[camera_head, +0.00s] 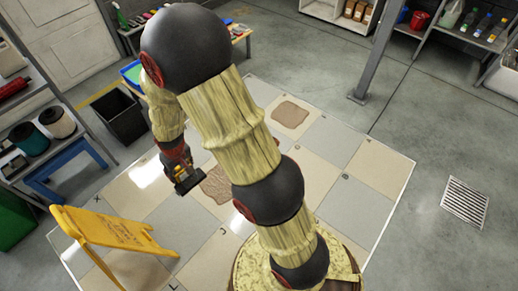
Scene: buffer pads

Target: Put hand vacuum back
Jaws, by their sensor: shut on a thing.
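My gripper (181,170) hangs at the end of my arm, left of the picture's middle, over the tiled floor mat. It is shut on a small dark thing with orange-yellow parts, which looks like the hand vacuum (187,184). The fingers and the exact grip are too small to make out. The held thing is beside a brown stain (217,185) in the picture. My arm hides part of the mat and of that stain.
A yellow folding floor sign (110,232) stands at the lower left. A tiled mat (335,140) has another brown stain (290,114). A black bin (119,117) and shelves (45,150) stand left. A table with several items (240,31) is behind. The right floor is mostly clear around a drain grate (465,203).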

